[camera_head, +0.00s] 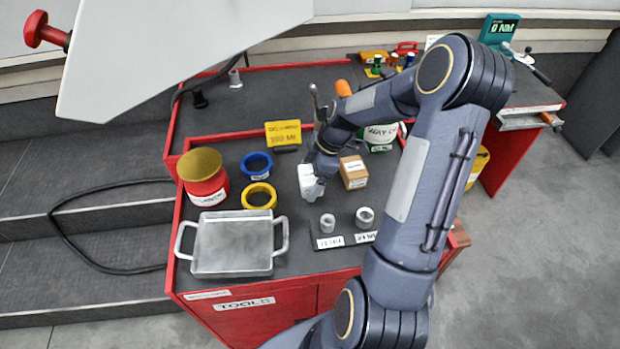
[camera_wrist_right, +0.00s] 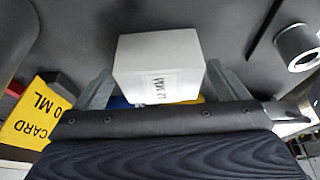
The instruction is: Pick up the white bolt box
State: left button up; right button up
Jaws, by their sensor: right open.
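The white bolt box (camera_head: 305,176) stands on the dark top of the red tool cart (camera_head: 245,295), near its middle. My right gripper (camera_head: 314,187) reaches down to it and hides part of it in the head view. In the right wrist view the white box (camera_wrist_right: 160,66) shows a printed label, and the open right gripper (camera_wrist_right: 160,88) has one grey finger on each side of it. I cannot tell whether the fingers touch the box. My left gripper is not in view.
A brown carton (camera_head: 353,172) stands close to the right of the gripper. Two metal nuts sit on a dark plate (camera_head: 345,240) in front. Left are a metal tray (camera_head: 232,245), a red can (camera_head: 204,182), blue (camera_head: 256,165) and yellow (camera_head: 259,196) rings. A yellow card (camera_head: 283,133) stands behind.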

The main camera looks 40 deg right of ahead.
jog(key=c, duration=1.3)
jog(key=shift+r, duration=0.1)
